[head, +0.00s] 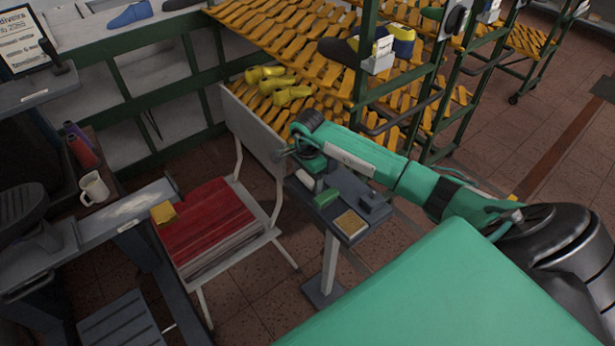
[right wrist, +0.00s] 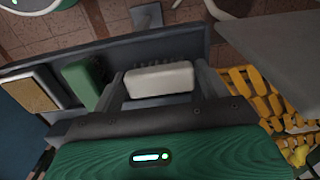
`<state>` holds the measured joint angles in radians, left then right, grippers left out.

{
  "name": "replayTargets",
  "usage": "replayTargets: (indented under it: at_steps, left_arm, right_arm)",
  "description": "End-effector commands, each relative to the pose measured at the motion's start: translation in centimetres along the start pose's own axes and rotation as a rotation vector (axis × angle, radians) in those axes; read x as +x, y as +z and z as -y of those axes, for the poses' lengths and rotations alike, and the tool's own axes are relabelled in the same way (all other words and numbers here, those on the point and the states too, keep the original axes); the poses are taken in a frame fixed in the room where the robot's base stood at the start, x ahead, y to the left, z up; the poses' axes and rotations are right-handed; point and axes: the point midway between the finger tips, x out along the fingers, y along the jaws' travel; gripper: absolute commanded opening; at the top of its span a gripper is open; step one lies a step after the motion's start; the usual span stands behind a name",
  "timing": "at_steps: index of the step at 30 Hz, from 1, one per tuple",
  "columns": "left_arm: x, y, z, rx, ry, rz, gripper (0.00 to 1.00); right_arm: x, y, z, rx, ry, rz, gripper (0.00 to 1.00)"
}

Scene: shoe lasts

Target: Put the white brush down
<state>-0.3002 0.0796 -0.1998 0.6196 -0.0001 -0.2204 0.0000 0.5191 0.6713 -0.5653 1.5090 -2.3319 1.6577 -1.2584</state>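The white brush (right wrist: 158,78) sits between the two fingers of my right gripper (right wrist: 160,88) in the right wrist view. Both fingers meet its ends, and dark bristles show along its far edge. In the head view my right gripper (head: 305,168) is over the left end of a small grey table (head: 335,236), and the white brush (head: 306,180) shows only partly under it. I cannot tell whether the brush touches the tabletop. My left gripper is not in view.
A green brush (head: 326,198) and a tan-topped brush (head: 350,223) lie on the small table, with a dark block (head: 375,206) behind. A chair with red material (head: 207,222) stands at left. A rack with yellow lasts (head: 265,75) is behind.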

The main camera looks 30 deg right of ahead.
Motion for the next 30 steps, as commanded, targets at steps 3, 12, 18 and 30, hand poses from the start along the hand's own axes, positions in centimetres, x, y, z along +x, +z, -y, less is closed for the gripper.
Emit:
replayTargets:
  at_steps: [3,12,18,30]
  left_arm:
    - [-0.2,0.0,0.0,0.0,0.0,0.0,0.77]
    - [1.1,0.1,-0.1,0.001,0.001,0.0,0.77]
    - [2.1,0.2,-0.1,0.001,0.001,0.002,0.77]
    - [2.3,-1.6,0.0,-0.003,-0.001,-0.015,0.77]
  right_arm:
    - [-0.2,0.0,0.0,0.0,0.0,0.0,0.77]
    - [-4.6,-0.2,0.1,-0.002,-0.006,-0.004,0.77]
    - [-9.0,-0.1,0.1,-0.001,-0.005,-0.003,0.77]
    - [-12.3,0.0,0.0,0.0,0.001,0.0,0.77]
